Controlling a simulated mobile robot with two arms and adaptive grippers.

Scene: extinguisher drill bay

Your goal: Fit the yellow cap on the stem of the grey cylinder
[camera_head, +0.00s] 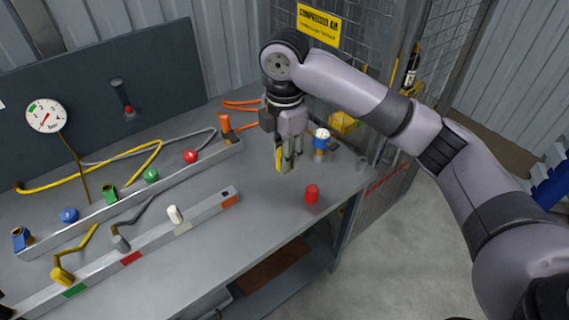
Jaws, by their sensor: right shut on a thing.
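My right gripper (286,168) points down over the right part of the bench. It is shut on a yellow piece (278,159), which shows as a narrow strip at the left of the fingers. The fingers hide most of it, so I cannot tell for sure that it is the yellow cap. Another yellow fitting (62,275) is at the lower left of the front rail. A small grey cylindrical thing (361,164) stands near the bench's right edge; I cannot make out a stem on it. My left gripper is out of view.
Two rails with coloured fittings fill the left; the front rail (150,241) ends near the gripper.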

